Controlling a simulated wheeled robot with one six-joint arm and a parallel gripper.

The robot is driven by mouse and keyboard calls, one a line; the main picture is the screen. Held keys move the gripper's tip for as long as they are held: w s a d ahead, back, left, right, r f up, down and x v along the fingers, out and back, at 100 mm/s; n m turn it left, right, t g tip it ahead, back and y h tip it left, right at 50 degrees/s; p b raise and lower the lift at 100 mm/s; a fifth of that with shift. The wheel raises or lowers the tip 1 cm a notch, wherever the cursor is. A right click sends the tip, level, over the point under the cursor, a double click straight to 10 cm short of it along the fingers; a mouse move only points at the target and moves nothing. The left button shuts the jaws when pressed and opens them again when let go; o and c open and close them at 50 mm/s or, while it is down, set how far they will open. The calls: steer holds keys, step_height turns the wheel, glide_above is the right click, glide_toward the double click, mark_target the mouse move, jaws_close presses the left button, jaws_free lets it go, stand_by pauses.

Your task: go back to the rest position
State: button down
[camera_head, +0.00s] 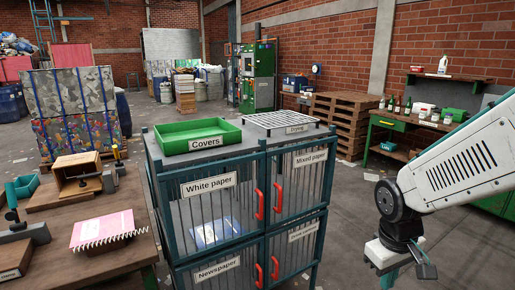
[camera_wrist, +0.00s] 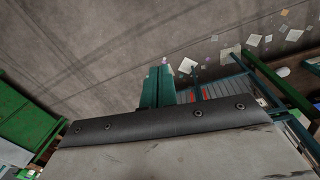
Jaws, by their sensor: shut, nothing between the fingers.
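My gripper (camera_wrist: 158,84) shows in the wrist view as two teal fingers lying together, with nothing between them. In the head view my white arm comes in from the right. My gripper (camera_head: 388,278) hangs below its dark wrist joint, cut off by the bottom edge. It is to the right of the teal barred cabinet (camera_head: 261,162), apart from it in the picture. In the wrist view grey floor lies beyond the fingertips.
A green tray (camera_head: 198,146) marked Covers and a drying rack (camera_head: 290,120) top the cabinet. Its barred doors look shut. A wooden bench (camera_head: 130,196) with a pink spiral notebook (camera_head: 103,229) stands left. A green-framed table (camera_head: 408,126) with bottles stands behind my arm. Papers litter the open floor.

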steer(key=s+a+r+m+t+y, duration=0.1)
steer(key=s+r+m, duration=0.2)
steer(key=s+r, duration=1)
steer(key=shift+s, duration=0.8)
